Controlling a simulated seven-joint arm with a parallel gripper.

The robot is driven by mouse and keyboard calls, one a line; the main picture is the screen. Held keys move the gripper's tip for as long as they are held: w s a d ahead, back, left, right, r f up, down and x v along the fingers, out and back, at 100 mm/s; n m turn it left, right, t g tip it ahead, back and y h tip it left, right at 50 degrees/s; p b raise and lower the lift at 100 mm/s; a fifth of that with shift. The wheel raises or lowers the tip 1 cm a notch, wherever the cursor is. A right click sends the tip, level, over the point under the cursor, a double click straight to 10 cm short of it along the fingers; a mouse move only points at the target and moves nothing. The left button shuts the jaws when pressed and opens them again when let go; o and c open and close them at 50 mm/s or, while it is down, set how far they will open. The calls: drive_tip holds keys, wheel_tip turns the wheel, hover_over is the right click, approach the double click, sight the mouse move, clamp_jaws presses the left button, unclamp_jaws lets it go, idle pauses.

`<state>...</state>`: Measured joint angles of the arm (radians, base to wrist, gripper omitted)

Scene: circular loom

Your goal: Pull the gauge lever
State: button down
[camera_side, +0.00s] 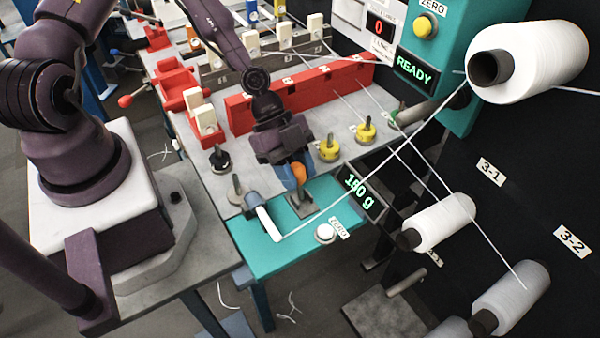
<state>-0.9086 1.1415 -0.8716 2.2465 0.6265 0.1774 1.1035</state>
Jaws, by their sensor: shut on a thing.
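My gripper (295,177) points down over the teal gauge plate (262,262) and is shut on an orange knob (299,172). The knob appears to be the handle of the gauge lever, above a small metal base (301,204) on the plate. The fingers hide part of the knob, and the lever's shaft is hard to make out. The gauge display (362,194) beside it appears to read 150 g. A round white button (325,233) labelled ZERO sits on the plate. A white thread runs from a white rod with a blue-grey end (264,217) up to the right.
Behind my gripper is a long red block (300,95). Yellow-based pegs (329,149) stand to its right and a black-based peg (219,160) to its left. A large white spool (530,62) and smaller spools hang at right. A READY display (415,68) is above.

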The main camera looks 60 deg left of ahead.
drive_tip(key=shift+a+f+h, duration=0.2)
drive_tip(key=shift+a+h, duration=0.3)
drive_tip(key=shift+h, duration=0.4)
drive_tip(key=shift+a+f, duration=0.1)
drive_tip(key=c, duration=0.8)
unclamp_jaws()
drive_tip(key=shift+v, duration=6.5)
drive_tip(key=shift+f, duration=0.1)
